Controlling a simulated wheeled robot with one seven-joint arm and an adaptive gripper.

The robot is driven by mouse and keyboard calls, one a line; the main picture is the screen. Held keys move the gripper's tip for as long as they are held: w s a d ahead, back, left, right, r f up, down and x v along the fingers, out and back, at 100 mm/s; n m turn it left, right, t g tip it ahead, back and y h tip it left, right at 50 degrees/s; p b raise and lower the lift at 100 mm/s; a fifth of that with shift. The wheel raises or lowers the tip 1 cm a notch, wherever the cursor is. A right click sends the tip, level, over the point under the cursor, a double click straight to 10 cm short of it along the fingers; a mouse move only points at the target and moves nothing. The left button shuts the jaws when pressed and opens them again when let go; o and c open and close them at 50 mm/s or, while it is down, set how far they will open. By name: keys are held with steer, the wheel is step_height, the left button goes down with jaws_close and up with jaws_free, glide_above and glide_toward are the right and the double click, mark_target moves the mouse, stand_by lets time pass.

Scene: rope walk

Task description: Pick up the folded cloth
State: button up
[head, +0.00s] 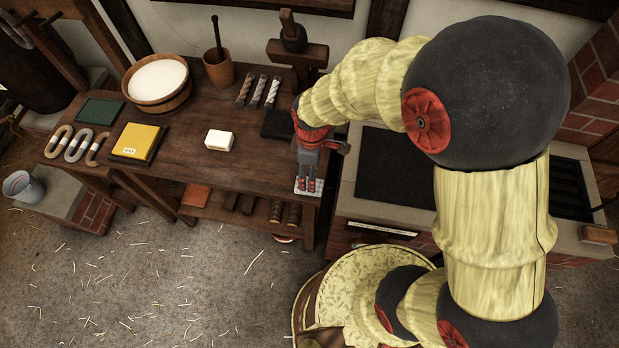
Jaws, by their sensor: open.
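A small grey-and-white checked piece (317,185), which looks like the folded cloth, lies at the right front corner of the wooden workbench (185,172). My gripper (307,187) points down over it, with its jaws open. The grey and red fingers cover much of the piece. I cannot tell whether the fingertips touch it. A plain white block (219,140) lies farther left on the bench, apart from my gripper.
A yellow book (138,141), a green pad (100,111), a bowl (157,82), a wooden cup (218,70) and several twisted rope pieces (258,91) stand on the bench. A post tool (297,50) rises behind my gripper. A brick hearth (390,170) is on the right.

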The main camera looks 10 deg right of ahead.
step_height(320, 180, down, 3)
steer(key=shift+a+b, duration=0.1)
steer(key=shift+b, duration=0.2)
steer(key=shift+w+a+f+b, duration=0.15)
steer(key=shift+f+b, duration=0.45)
steer(key=shift+f, duration=2.05)
steer(key=c, duration=0.3)
steer(key=c, duration=0.7)
steer(key=shift+c, duration=0.7)
steer(key=shift+r, duration=0.1)
